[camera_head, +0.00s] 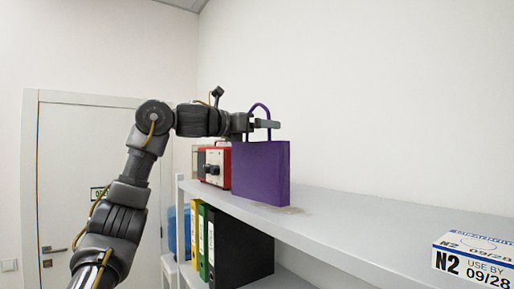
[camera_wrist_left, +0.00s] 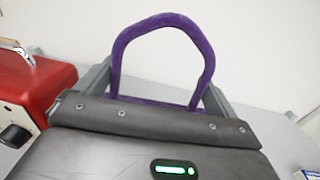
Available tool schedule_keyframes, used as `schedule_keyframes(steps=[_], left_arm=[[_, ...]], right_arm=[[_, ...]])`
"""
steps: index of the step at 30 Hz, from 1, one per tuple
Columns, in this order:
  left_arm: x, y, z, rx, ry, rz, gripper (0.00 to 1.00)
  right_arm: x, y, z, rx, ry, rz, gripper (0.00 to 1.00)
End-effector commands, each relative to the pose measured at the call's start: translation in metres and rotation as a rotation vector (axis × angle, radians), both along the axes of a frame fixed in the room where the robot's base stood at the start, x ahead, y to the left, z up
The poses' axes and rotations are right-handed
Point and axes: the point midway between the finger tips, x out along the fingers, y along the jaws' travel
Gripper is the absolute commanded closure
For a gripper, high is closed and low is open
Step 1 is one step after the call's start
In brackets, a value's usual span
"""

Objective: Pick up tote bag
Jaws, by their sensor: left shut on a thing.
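The purple tote bag (camera_head: 262,172) hangs upright at the left end of the white shelf's top, its looped handle (camera_head: 261,108) upward. A shadow lies by its base; I cannot tell whether the base touches the shelf. My left gripper (camera_head: 266,124) reaches in from the left and is shut on the bag's handle. In the left wrist view the purple handle (camera_wrist_left: 163,20) arches up between the grey fingers of my left gripper (camera_wrist_left: 158,92); the gripper body hides the bag below. My right gripper is in neither view.
A red and white device (camera_head: 215,167) stands just behind and left of the bag. The white shelf (camera_head: 370,220) is clear to the right up to an N2 box (camera_head: 474,260). Green (camera_head: 203,241) and black (camera_head: 240,247) binders stand on the lower level. A door (camera_head: 75,170) is at left.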

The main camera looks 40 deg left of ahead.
Motion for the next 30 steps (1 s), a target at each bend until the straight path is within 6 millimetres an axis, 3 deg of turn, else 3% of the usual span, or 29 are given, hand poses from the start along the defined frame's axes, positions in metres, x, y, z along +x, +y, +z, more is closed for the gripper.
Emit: schedule_keyframes(steps=[5,10,17,21,30], left_arm=[[0.000,-0.001,0.007,0.000,-0.001,-0.001,0.54],[-0.001,-0.001,0.031,-0.003,-0.004,-0.002,0.54],[-0.049,-0.015,0.091,0.000,-0.007,-0.002,0.54],[-0.082,-0.024,0.103,0.003,-0.006,0.002,0.54],[-0.123,-0.037,0.124,0.002,-0.004,0.001,0.54]], right_arm=[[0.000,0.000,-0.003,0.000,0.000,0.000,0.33],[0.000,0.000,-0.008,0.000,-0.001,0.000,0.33],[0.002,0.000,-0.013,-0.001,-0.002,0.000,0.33],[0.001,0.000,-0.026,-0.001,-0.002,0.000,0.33],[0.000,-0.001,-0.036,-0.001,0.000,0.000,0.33]])
